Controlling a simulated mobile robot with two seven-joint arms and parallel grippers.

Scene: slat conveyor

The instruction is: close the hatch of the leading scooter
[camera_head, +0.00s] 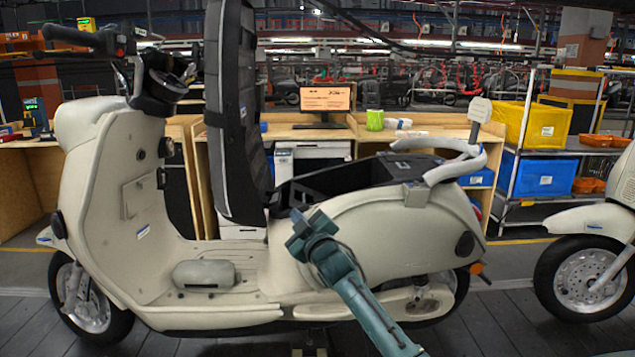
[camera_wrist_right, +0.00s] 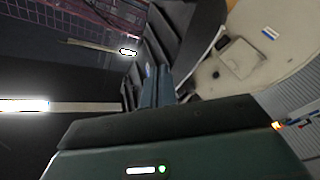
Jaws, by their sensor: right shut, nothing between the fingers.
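The cream scooter (camera_head: 330,240) stands side-on across the head view, its handlebar at the left. Its hatch, the long black seat (camera_head: 232,110), is tipped up almost upright at the front of the seat opening. The dark storage bay (camera_head: 345,178) behind it is uncovered. My right gripper (camera_head: 300,230) is shut and empty, in front of the scooter's body just below the raised seat in the picture. I cannot tell whether it touches anything. In the right wrist view its fingers (camera_wrist_right: 157,88) point toward dark ribbed parts, with the cream front panel at upper right. My left gripper is not in view.
A second cream scooter (camera_head: 600,225) is partly visible at the right edge. A wooden workbench (camera_head: 440,122) stands behind, with a green cup (camera_head: 375,120). A rack at the right holds a yellow bin (camera_head: 540,125) and a blue bin (camera_head: 540,175). Dark slats (camera_head: 500,310) form the floor.

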